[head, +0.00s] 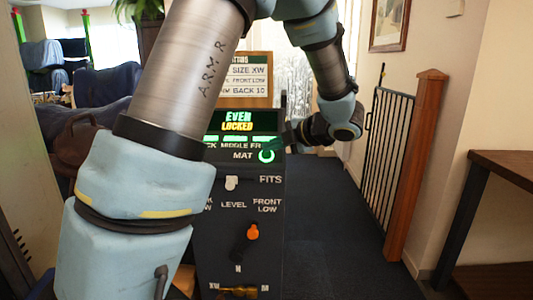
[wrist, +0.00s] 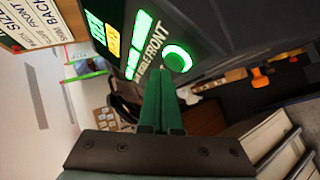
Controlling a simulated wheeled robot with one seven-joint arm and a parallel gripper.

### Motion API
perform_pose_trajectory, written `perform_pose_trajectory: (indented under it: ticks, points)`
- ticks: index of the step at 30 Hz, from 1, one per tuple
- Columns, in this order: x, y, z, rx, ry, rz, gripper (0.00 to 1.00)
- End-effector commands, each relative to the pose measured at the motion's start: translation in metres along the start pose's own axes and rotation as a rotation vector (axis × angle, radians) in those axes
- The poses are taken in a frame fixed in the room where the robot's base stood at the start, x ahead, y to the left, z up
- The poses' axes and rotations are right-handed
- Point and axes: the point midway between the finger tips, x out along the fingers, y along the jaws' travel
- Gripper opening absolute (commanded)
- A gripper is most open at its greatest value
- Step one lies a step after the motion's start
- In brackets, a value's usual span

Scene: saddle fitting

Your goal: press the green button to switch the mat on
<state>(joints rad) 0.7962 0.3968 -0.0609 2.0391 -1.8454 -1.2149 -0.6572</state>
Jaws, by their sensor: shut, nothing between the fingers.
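The green button (head: 267,157) is a bright glowing ring to the right of the word MAT on the dark panel (head: 235,185). In the wrist view the button (wrist: 177,59) glows green at the panel's edge, just beyond my fingertips. My gripper (head: 274,146) reaches in from the right, its dark green fingers close to the button. In the wrist view my gripper (wrist: 160,74) is shut with nothing between the fingers. I cannot tell whether the fingertips touch the button. The screen (head: 238,121) above reads EVEN and LOCKED, with lit green bars below it.
A size sign (head: 247,82) stands above the screen. A barred gate (head: 390,150) and wooden post are at right. My arm hides much of the left.

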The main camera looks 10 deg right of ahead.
Motion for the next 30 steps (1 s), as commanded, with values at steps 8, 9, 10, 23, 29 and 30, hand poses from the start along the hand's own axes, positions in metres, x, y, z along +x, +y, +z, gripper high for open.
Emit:
perform_pose_trajectory:
  ticks: [8, 9, 10, 23, 29, 30]
  points:
    - [-0.006, 0.004, -0.004, 0.0, 0.0, 0.0, 0.0]
    - [-0.006, 0.004, -0.004, 0.0, 0.0, 0.0, 0.0]
    - [-0.006, 0.004, -0.004, 0.0, 0.0, 0.0, 0.0]
    - [-0.022, 0.018, -0.015, 0.0, -0.001, 0.001, 0.0]
    - [-0.035, 0.027, -0.025, 0.001, -0.002, 0.001, 0.0]
    - [-0.038, 0.029, -0.026, 0.001, -0.002, 0.001, 0.0]
